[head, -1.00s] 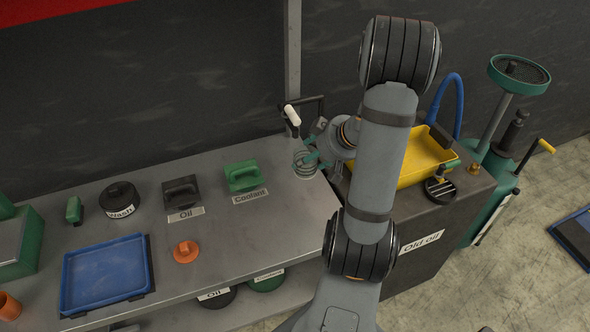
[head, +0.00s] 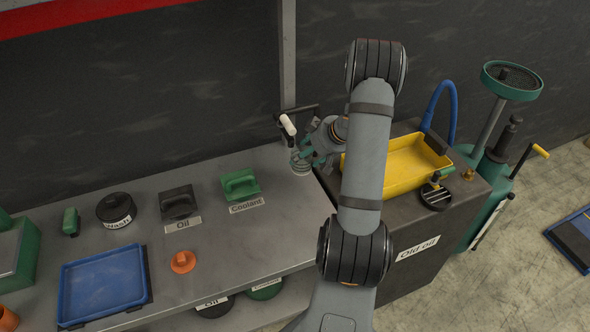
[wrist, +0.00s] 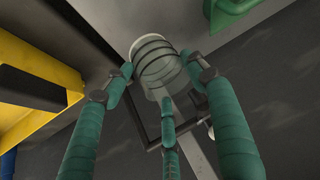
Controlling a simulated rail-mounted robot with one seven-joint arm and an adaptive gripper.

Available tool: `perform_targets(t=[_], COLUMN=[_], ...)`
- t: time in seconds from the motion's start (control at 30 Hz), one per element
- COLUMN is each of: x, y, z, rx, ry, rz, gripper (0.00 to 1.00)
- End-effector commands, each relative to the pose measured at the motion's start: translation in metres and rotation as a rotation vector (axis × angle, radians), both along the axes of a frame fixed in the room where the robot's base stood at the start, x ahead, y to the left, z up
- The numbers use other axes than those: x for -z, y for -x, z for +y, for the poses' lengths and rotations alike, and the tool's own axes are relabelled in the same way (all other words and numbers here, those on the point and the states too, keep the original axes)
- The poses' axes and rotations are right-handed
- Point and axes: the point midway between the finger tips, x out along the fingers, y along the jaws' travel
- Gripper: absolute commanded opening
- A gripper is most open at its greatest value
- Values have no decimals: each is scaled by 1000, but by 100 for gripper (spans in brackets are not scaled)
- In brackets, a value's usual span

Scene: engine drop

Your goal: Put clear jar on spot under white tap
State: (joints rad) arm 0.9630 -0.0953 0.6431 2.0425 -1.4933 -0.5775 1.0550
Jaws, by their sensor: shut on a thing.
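The clear jar (head: 299,167), see-through with dark rings, is at the right end of the grey bench. It also shows in the wrist view (wrist: 157,58). My gripper (head: 314,157) has green fingers, which close around the jar in the wrist view (wrist: 160,80). The white tap (head: 288,126) is on a dark bracket by the post, just behind and above the jar in the head view. I cannot tell whether the jar touches the bench. The spot under the tap is not clearly visible; the jar and gripper cover that area.
A green Coolant container (head: 240,185) and a black Oil container (head: 178,203) stand left of the jar. The yellow tray (head: 410,165) on the Old oil cabinet (head: 400,275) lies to the right. A grey post (head: 288,60) rises behind. An orange piece (head: 183,262) lies on the bench.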

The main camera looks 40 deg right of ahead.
Motion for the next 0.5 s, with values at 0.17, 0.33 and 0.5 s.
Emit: perform_targets(t=[0.17, 0.33, 0.5], x=[17, 25, 52], y=[-26, -33, -33], z=[12, 16, 16], rx=[-1, 3, 2], ry=[1, 0, -2], rz=[-2, -2, 0], gripper=[15, 15, 15])
